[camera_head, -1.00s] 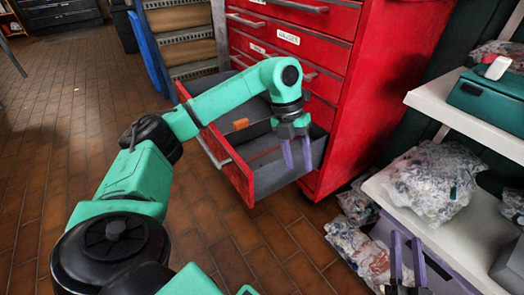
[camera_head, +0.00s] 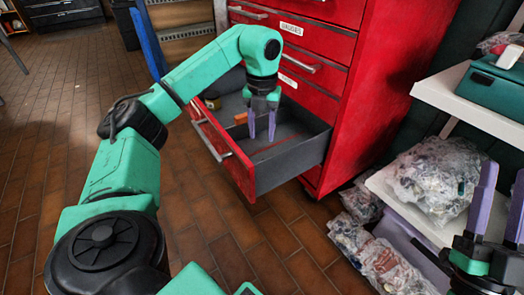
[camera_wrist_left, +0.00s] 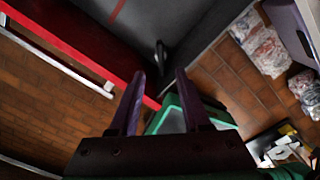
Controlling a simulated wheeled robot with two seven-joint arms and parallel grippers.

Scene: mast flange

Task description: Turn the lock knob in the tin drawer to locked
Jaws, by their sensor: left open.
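The open drawer (camera_head: 290,165) of the red cabinet has a red front and grey inner walls. My left gripper (camera_head: 261,138) is open and points down over the inside of the drawer. In the left wrist view, a small dark upright piece (camera_wrist_left: 162,55), possibly the lock knob, stands by the drawer wall beyond the open fingertips (camera_wrist_left: 160,76). I cannot read which way it is turned. In the head view I cannot make out a knob. My right gripper (camera_head: 504,172) is at the right edge, fingers up and apart, with nothing between them.
An orange block (camera_head: 241,118) and a small yellow item (camera_head: 213,103) lie in the drawer's left part. The red cabinet (camera_head: 385,90) rises behind it. At right, a white shelf (camera_head: 480,112) carries a green case (camera_head: 492,90); a bag of parts (camera_head: 432,180) sits below.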

